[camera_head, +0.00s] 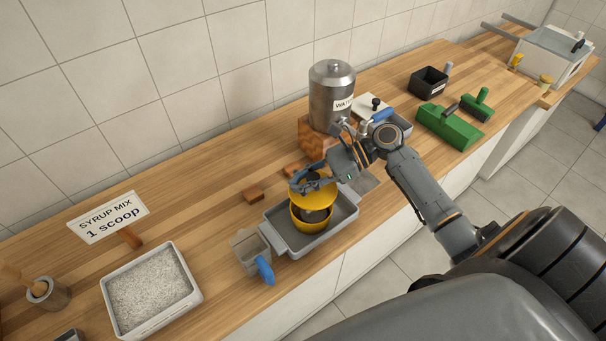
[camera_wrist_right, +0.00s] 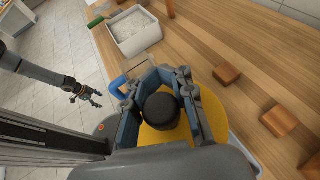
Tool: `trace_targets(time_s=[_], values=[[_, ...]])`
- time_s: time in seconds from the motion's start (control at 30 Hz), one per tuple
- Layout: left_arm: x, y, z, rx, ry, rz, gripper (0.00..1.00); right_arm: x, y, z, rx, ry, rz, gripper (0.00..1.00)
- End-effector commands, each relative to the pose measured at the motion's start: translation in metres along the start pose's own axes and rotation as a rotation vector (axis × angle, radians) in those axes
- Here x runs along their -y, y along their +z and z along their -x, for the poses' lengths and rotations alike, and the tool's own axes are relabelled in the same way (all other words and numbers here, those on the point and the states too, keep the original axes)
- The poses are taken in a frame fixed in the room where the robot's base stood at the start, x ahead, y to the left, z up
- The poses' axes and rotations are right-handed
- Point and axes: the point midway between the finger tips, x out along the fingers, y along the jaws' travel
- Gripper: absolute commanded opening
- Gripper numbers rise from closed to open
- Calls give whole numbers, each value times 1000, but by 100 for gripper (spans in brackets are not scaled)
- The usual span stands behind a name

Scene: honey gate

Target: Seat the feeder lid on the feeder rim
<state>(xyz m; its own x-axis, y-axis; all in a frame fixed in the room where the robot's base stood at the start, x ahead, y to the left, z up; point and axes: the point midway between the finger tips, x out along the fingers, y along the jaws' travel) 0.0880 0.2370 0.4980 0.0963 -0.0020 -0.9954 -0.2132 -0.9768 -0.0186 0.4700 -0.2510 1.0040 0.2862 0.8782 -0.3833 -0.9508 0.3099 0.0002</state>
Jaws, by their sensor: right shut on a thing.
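The yellow feeder (camera_head: 298,222) stands in a grey tray (camera_head: 346,221) on the wooden counter. The yellow feeder lid (camera_head: 321,199) is above the feeder, and the dark inside of the feeder shows below its edge. My right gripper (camera_head: 312,183) is shut on the lid's knob. In the right wrist view the black knob (camera_wrist_right: 161,111) sits between the two fingers, with the yellow lid (camera_wrist_right: 218,118) behind it. My left gripper (camera_wrist_right: 87,96) shows small at the left of that view, away from the lid; its opening is unclear.
A clear scoop with a blue handle (camera_head: 265,271) stands left of the tray. A bin of white grains (camera_head: 150,288) is further left. Green tools (camera_head: 448,124) lie to the right.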

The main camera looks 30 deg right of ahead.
Motion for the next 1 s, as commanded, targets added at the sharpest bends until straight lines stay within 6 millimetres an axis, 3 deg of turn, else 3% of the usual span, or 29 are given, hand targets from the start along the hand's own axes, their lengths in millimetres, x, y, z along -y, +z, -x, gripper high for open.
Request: trace_targets(time_s=[0.33,0.57,1.0], values=[[-1,1,2,2,1,0,70,0,1,0,0,0,0,0],[-2,1,18,3,3,1,70,0,3,1,-1,0,-3,0],[-2,3,3,5,3,1,70,0,-32,-13,0,0,-2,0]])
